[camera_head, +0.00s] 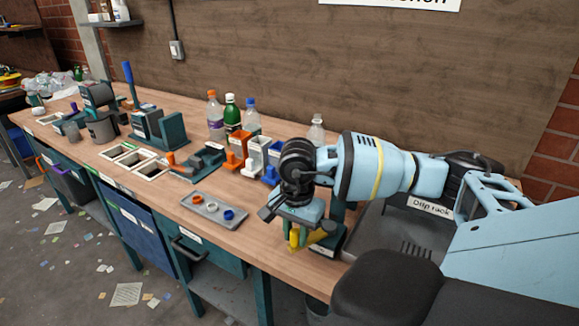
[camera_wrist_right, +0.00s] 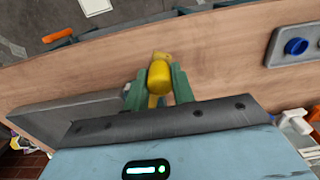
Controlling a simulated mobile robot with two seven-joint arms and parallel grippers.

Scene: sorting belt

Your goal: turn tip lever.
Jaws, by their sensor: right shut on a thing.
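My right gripper (camera_wrist_right: 158,86) is shut on a yellow lever (camera_wrist_right: 160,74), with one green finger on each side of its rounded handle. In the head view the lever (camera_head: 294,238) shows below the gripper (camera_head: 304,232), near the front edge of the workbench. A second yellow part (camera_head: 323,232) shows just right of the fingers, beside a dark green stand (camera_head: 331,243). The gripper and wrist hide much of the stand and of how the lever joins it. My left gripper is in neither view.
The drip rack (camera_head: 388,246) lies right of the gripper, under my right arm. A grey tray with rings (camera_head: 213,211) lies to the left on the workbench (camera_head: 262,222). Several bottles (camera_head: 232,115) and small coloured bins (camera_head: 257,150) stand behind. Bare bench lies between tray and gripper.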

